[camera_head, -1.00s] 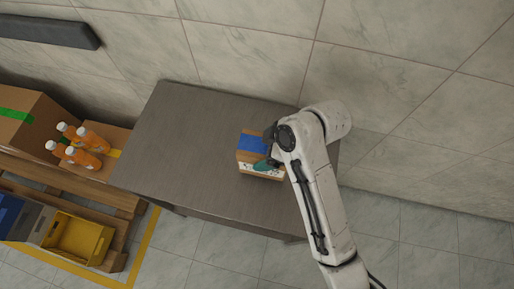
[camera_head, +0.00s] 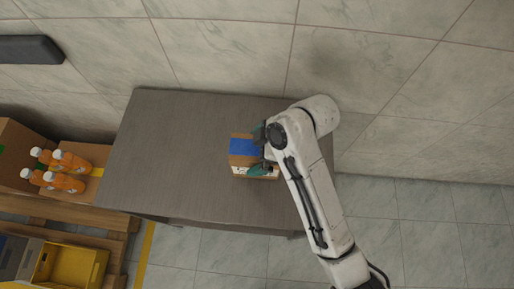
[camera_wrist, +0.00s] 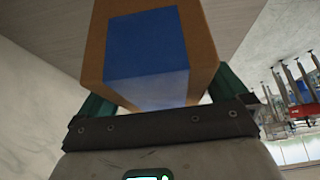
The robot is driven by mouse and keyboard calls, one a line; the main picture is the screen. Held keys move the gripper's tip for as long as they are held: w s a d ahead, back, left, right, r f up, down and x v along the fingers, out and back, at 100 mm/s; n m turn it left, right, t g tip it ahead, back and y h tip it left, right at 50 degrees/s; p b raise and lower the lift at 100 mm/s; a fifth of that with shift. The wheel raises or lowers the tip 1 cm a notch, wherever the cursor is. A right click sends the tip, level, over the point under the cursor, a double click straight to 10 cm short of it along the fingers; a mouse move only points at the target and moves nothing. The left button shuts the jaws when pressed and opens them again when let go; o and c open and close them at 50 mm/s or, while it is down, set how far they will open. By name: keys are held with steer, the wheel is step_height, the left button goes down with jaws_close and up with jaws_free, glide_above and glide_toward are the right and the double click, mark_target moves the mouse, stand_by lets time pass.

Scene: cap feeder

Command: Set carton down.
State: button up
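The carton (camera_head: 242,147) is a brown box with a blue patch on top and a white printed band on its lower side. It is over the right part of the grey table (camera_head: 180,165) in the head view. My gripper (camera_head: 260,152) has its teal fingers on either side of the carton, partly hidden by my arm. In the wrist view the carton (camera_wrist: 150,45) fills the space between the fingers (camera_wrist: 160,100), which look closed on it. I cannot tell whether its underside touches the table.
The table's left half is clear. A tiled wall (camera_head: 220,50) runs close behind the table.

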steer(key=shift+r, duration=0.1)
steer(key=p+v, duration=0.1)
steer(key=v, duration=0.9)
steer(key=shift+w+r, duration=0.1)
steer(key=shift+r, duration=0.25)
steer(key=shift+d+r+p, duration=0.5)
steer(key=shift+r+p, duration=0.05)
steer(key=shift+p, duration=0.45)
steer(key=s+d+f+m+h, duration=0.2)
steer(key=s+d+f+m, duration=0.2)
steer(key=s+d+m, duration=0.2)
steer(key=s+d+f+m+h, duration=0.2)
steer(key=s+d+m, duration=0.4)
steer(key=d, duration=0.3)
steer(key=s+d+f+m+t+h, duration=0.1)
steer(key=s+d+f+m+h, duration=0.1)
steer(key=s+d+f+m, duration=0.3)
steer(key=s+d+m, duration=0.1)
steer(key=s+d, duration=0.1)
steer(key=d, duration=0.1)
steer(key=shift+s+d+f+m, duration=0.15)
steer(key=shift+s+f+m, duration=0.15)
steer(key=shift+m, duration=0.1)
